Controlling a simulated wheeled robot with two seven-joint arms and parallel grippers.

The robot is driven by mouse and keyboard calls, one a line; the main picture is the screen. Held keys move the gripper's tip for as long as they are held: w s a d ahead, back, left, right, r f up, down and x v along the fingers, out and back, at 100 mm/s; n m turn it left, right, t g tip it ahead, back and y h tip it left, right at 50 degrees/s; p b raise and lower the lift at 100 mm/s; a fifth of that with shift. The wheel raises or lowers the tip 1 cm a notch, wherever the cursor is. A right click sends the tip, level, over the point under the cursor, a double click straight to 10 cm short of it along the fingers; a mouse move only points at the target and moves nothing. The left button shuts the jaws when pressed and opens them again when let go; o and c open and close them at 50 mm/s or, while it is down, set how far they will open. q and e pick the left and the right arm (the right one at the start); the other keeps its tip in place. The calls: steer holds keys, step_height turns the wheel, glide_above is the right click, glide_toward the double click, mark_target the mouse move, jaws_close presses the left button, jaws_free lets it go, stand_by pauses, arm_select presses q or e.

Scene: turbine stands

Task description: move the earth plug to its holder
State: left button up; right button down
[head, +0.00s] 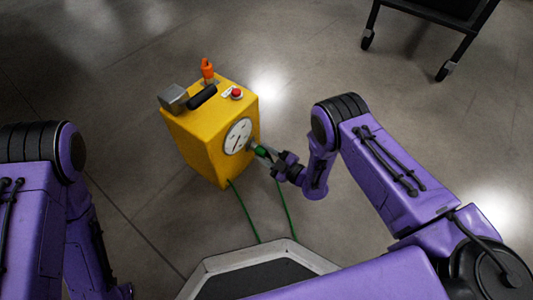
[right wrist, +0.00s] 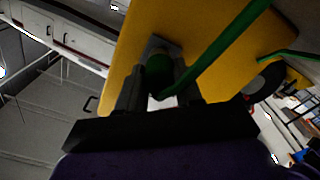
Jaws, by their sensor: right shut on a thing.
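The earth plug (head: 261,151) is green and sits at the right side of the yellow box, beside the round dial. My right gripper (head: 270,157) is shut on it. In the right wrist view, the plug (right wrist: 159,68) shows between the two dark fingers (right wrist: 160,85), close to a grey square fitting (right wrist: 158,43) on the yellow face. This fitting may be the holder; I cannot tell whether the plug is in it or only in front of it. My left arm is at the left of the head view, with its gripper out of view.
The yellow box (head: 190,140) stands on the grey floor, with an orange part (head: 207,70), a red button (head: 236,93) and a black handle (head: 203,96) on top. Green cable (head: 243,210) runs from the box toward my base. A wheeled black cart (head: 440,25) stands at the upper right.

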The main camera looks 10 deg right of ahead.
steer(key=shift+w+a+r, duration=0.2)
steer(key=shift+w+a, duration=0.15)
steer(key=shift+a, duration=0.05)
arm_select(q)
steer(key=shift+s+a, duration=0.1)
arm_select(e)
steer(key=c, duration=0.7)
jaws_free()
steer(key=shift+w+a, duration=0.1)
steer(key=shift+a, duration=0.15)
steer(key=shift+o, duration=0.2)
steer(key=shift+d+f, duration=0.15)
steer(key=shift+d, duration=0.1)
steer(key=shift+o, duration=0.8)
steer(key=shift+d, duration=0.1)
